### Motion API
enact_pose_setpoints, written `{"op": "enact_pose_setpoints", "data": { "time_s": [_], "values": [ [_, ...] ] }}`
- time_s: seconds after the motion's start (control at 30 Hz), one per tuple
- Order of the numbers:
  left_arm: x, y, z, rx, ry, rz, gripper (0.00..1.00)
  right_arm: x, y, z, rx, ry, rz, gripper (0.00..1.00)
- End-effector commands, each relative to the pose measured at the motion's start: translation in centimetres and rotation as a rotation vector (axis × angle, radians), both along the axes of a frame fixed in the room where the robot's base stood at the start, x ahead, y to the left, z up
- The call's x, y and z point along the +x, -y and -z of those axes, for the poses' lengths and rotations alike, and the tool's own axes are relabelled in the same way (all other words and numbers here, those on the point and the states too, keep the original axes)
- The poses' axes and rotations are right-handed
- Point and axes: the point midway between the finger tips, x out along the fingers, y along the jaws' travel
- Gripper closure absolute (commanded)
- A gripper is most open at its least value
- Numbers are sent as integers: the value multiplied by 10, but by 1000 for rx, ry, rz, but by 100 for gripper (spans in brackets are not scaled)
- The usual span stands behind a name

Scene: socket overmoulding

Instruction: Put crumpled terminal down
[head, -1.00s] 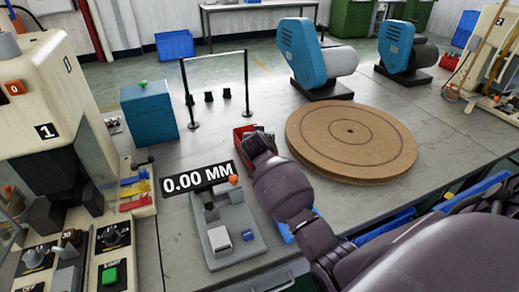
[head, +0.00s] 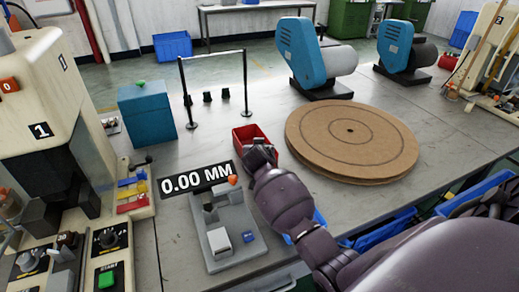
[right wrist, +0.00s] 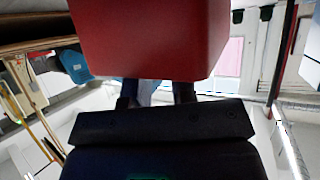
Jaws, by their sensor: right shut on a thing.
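My right gripper (head: 258,153) is at the near edge of the small red bin (head: 243,134) on the bench. The same red bin (right wrist: 150,38) fills the upper middle of the right wrist view, just beyond the fingers. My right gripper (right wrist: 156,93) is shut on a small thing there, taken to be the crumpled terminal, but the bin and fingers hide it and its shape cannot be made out. Whether the fingers touch the bin cannot be told. My left gripper is not in view.
A gauge stand (head: 222,236) labelled 0.00 MM stands near my right forearm. A round brown board (head: 350,140) lies to the right of the bin. A blue box (head: 147,112) and a black frame (head: 181,90) stand behind left. A press (head: 40,100) is at left.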

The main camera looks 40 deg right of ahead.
Motion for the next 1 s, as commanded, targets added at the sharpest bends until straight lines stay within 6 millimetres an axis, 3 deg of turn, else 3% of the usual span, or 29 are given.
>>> {"op": "enact_pose_setpoints", "data": {
  "time_s": [0.2,0.23,0.37,0.7,0.87,1.0],
  "values": [
    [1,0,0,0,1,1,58,0,0,5,1,-3,1,100],
    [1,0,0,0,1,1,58,-1,0,5,2,-3,1,72],
    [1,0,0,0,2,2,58,-1,0,6,2,-4,2,52],
    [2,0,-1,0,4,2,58,-2,0,6,4,-8,2,50],
    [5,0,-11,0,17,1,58,-2,0,-11,1,-4,1,50],
    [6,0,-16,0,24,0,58,-19,-16,-22,5,-1,-1,50]
  ]
}}
